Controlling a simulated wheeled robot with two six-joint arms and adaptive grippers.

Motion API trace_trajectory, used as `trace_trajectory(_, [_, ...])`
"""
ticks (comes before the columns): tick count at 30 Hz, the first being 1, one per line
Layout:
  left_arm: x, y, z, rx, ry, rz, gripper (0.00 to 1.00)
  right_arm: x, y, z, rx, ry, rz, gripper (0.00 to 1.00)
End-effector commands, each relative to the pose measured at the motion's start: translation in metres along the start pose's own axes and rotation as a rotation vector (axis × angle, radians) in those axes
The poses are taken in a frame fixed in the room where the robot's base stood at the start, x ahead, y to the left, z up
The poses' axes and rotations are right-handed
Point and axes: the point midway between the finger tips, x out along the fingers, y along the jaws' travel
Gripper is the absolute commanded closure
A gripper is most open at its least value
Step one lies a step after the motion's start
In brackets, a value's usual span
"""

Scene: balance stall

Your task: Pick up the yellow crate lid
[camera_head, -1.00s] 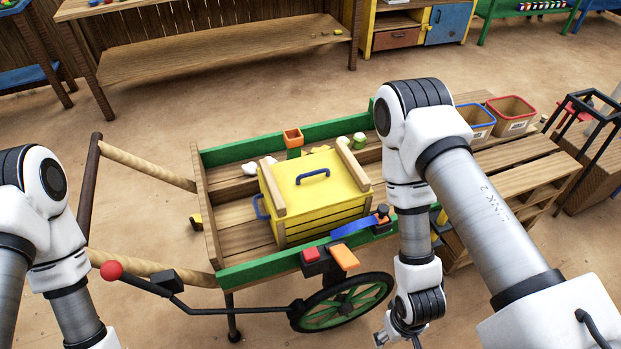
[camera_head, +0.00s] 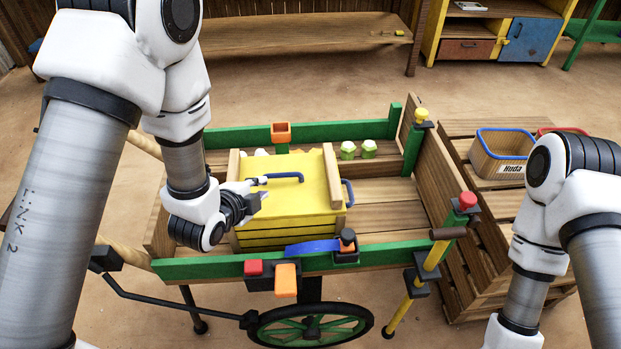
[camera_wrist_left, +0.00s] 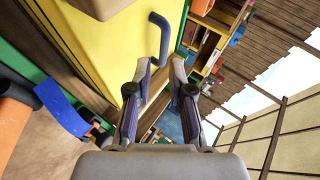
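The yellow crate lid (camera_head: 312,165) lies on the yellow crate (camera_head: 290,236) in the wooden cart, between two wooden strips. A blue bar handle (camera_head: 286,177) stands on the lid; it also shows in the left wrist view (camera_wrist_left: 164,38). My left gripper (camera_head: 258,197) hangs over the lid's left part, beside the handle's left end. In the left wrist view my left gripper (camera_wrist_left: 161,72) has its fingers apart with nothing between them, and the handle lies beyond the tips. My right arm is at the right, its gripper out of frame.
The green cart rail (camera_head: 210,267) runs along the front, with a blue lever (camera_head: 312,247) and an orange block (camera_head: 286,280). The cart's right floor is mostly clear. A labelled bin (camera_head: 503,155) stands right.

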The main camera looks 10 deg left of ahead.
Motion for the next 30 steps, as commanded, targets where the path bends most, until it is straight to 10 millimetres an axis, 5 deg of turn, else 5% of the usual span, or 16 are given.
trace_trajectory(16, [0.075, -0.005, 0.001, 0.017, 0.003, -0.008, 0.8, -0.002, 0.0, 0.0, 0.0, -0.001, 0.0, 0.4])
trace_trajectory(22, [0.077, -0.005, 0.001, 0.016, 0.003, -0.007, 0.8, -0.002, 0.0, 0.0, 0.0, -0.001, 0.0, 0.4])
trace_trajectory(25, [0.077, -0.005, 0.001, 0.016, 0.003, -0.007, 1.0, -0.002, 0.0, 0.0, 0.0, -0.001, 0.0, 0.4])
trace_trajectory(30, [0.077, -0.005, 0.001, 0.016, 0.003, -0.008, 1.0, -0.002, 0.0, 0.0, 0.0, -0.001, 0.0, 0.4])
